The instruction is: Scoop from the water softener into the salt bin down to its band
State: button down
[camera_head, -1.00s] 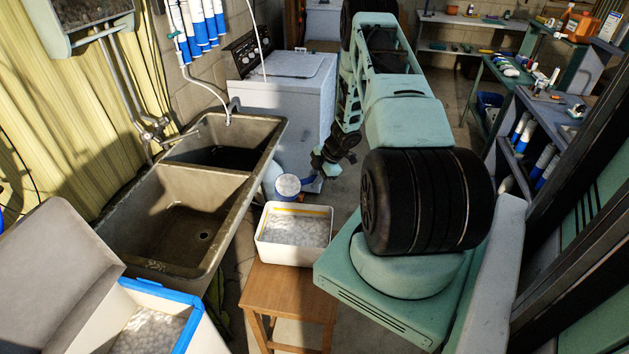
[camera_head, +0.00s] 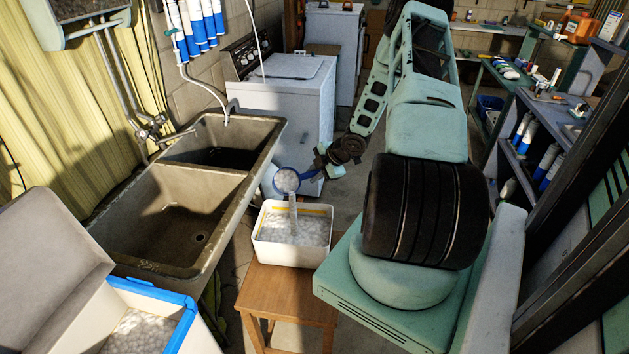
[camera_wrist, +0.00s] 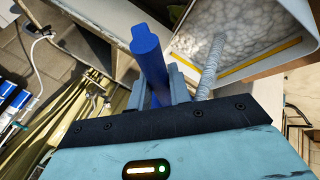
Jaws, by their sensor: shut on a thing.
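My gripper (camera_wrist: 165,88) is shut on the blue handle of the scoop (camera_wrist: 148,55). In the head view the scoop (camera_head: 287,180) is tilted above the salt bin, and a stream of white salt (camera_head: 293,215) falls from it. The salt bin (camera_head: 290,257) is a white box on a wooden stool, holding white salt below a yellow band (camera_head: 300,209); it also shows in the wrist view (camera_wrist: 270,62). The water softener (camera_head: 160,300) is at the lower left, with a blue rim, a raised grey lid and white salt inside.
A stone double sink (camera_head: 190,200) stands left of the bin. A white washer (camera_head: 285,100) is behind it. The wooden stool (camera_head: 285,298) holds the bin. Shelves with bottles (camera_head: 545,120) line the right side.

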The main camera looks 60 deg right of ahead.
jog(key=shift+s+a+r+n+t+h+b, duration=0.15)
jog(key=shift+t+h+b, duration=0.3)
jog(key=shift+b, duration=2.15)
jog(key=shift+s+d+n+t+h+b, duration=0.15)
jog(key=shift+t+b, duration=0.5)
jog(key=shift+b, duration=1.9)
jog(key=t+b, duration=0.1)
jog(key=b, duration=0.5)
jog(key=t+h+b, duration=0.1)
jog(key=b, duration=0.2)
jog(key=shift+s+a+f+n+t, duration=0.25)
jog(key=shift+a+f+n+t, duration=0.05)
jog(key=shift+f+n, duration=0.1)
jog(key=shift+r, duration=0.25)
